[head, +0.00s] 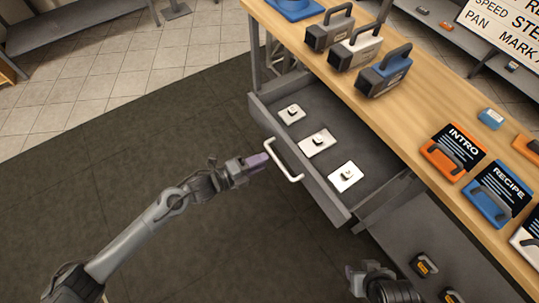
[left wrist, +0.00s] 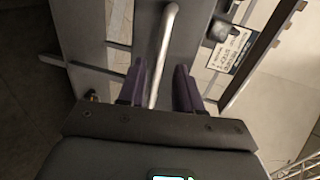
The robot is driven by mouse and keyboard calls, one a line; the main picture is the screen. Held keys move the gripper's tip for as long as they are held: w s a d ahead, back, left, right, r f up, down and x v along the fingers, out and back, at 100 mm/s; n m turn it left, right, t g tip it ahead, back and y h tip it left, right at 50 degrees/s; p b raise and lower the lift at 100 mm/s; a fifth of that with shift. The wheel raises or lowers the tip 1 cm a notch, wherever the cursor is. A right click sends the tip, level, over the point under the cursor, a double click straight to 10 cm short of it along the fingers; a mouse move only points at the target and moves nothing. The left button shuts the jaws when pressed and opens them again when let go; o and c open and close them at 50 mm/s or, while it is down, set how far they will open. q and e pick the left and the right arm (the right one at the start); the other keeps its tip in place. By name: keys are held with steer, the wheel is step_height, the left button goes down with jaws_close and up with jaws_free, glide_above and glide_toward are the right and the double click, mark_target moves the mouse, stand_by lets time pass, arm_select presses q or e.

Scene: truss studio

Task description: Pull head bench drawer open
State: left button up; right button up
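The grey bench drawer (head: 340,213) stands pulled out from under the wooden bench top, with several white plates, each with a small knob, lying inside. Its pale bar handle (head: 280,163) is on the front face; the handle also shows in the left wrist view (left wrist: 163,55). My left gripper (head: 262,160) is just in front of the handle. In the left wrist view its purple fingers (left wrist: 160,88) are apart, with the bar in line between them; I see no finger closed on it. My right gripper (head: 352,271) is low, right of the drawer; its finger gap is unclear.
The wooden bench top (head: 430,110) carries grey and blue handled blocks (head: 385,73) and orange and blue label stands (head: 453,152). A lower shelf (head: 440,245) holds small dark items. The dark floor mat (head: 120,150) left of the drawer is clear.

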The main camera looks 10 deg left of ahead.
arm_select(q)
steer(key=p+v, duration=0.1)
steer(key=v, duration=0.4)
stand_by(0.4)
